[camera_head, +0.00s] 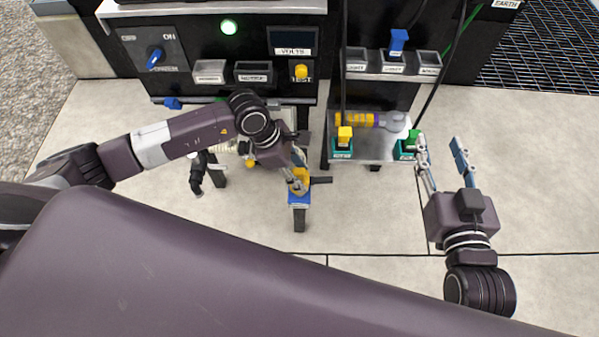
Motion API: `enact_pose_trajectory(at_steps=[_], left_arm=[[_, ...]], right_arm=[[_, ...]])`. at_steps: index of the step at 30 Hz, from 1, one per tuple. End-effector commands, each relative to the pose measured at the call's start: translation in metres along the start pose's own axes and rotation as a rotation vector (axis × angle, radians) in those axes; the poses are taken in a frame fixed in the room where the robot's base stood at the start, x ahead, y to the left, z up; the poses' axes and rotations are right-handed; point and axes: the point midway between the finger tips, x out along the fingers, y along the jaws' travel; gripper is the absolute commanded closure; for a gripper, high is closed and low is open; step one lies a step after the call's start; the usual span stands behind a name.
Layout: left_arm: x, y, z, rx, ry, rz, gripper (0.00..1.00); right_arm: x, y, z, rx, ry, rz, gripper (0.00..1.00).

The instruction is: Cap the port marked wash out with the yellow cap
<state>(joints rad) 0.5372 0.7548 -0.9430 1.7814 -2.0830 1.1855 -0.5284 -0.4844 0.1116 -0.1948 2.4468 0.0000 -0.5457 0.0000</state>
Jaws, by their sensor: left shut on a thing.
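My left gripper (297,180) is shut on a yellow piece (301,176), which looks like the yellow cap. It is right at the top of a blue fitting (299,197) on a dark upright stub. I cannot tell whether the yellow piece is seated on the fitting or just above it, and no wash out label is readable there. My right gripper (441,148) is open and empty, its left finger close to a green block (413,139) in a teal holder.
A metal shelf (375,150) carries an orange and purple cylinder (355,119) and a yellow block (345,134) in a teal holder. Behind stand a control panel (190,85) and grey bins (393,62), one with a blue block (398,42). The front floor is clear.

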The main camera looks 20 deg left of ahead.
Motion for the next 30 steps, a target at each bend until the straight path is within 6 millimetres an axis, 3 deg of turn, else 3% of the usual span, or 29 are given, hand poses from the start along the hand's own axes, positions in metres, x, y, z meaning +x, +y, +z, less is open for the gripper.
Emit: enact_pose_trajectory(at_steps=[30], left_arm=[[0.016, 0.000, -0.006, 0.000, -0.001, 0.000, 0.89]], right_arm=[[-0.005, -0.009, -0.070, 0.006, 0.323, -0.019, 0.60]])
